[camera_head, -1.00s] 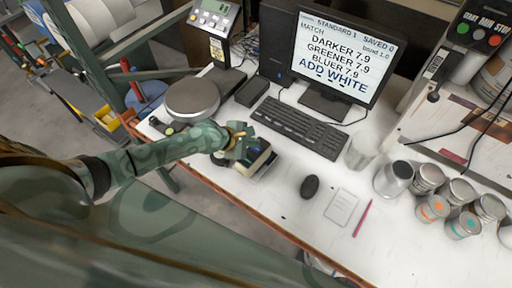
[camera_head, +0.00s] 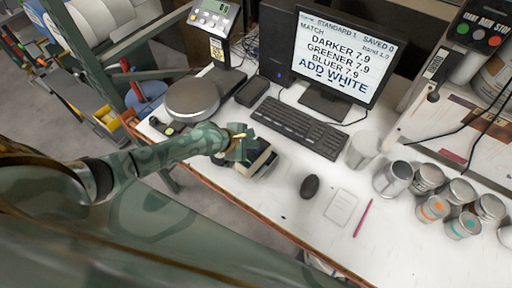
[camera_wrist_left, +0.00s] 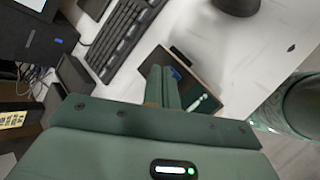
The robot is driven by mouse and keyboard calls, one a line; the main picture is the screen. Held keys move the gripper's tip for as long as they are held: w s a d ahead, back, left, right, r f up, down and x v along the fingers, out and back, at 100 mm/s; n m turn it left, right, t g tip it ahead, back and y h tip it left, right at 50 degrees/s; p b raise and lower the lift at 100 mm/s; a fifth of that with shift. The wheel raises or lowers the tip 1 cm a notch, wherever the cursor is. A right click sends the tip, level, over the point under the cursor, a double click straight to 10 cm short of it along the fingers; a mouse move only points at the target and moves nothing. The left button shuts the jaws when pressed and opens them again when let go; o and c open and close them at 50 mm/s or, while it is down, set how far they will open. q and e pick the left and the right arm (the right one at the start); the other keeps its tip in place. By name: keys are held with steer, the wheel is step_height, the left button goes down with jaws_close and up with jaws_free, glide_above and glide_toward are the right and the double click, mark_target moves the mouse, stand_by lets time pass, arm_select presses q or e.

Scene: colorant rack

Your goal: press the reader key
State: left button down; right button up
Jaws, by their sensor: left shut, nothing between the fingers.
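The reader, a small dark-topped box with a pale side (camera_head: 262,160), sits on the white bench in front of the keyboard. In the left wrist view the closed fingers (camera_wrist_left: 164,75) hide part of the reader's top. I cannot tell whether the tips touch it. My right gripper is in neither view.
A keyboard (camera_head: 300,128) and monitor (camera_head: 345,50) stand behind the reader; the screen reads "ADD WHITE". A scale with a round pan (camera_head: 192,98) is at left, a black mouse (camera_head: 310,186) at right. Several cans (camera_head: 432,208) stand farther right.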

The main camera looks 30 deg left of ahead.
mark_target(253, 150)
arm_select(q)
steer(key=shift+f, duration=0.35)
stand_by(0.4)
steer(key=shift+r, duration=0.1)
steer(key=shift+r+p, duration=0.7)
steer(key=shift+p, duration=0.25)
step_height(253, 150, up, 3)
steer(key=p, duration=0.3)
steer(key=shift+f, duration=0.1)
steer(key=shift+r+p, duration=0.55)
steer(key=shift+r, duration=0.55)
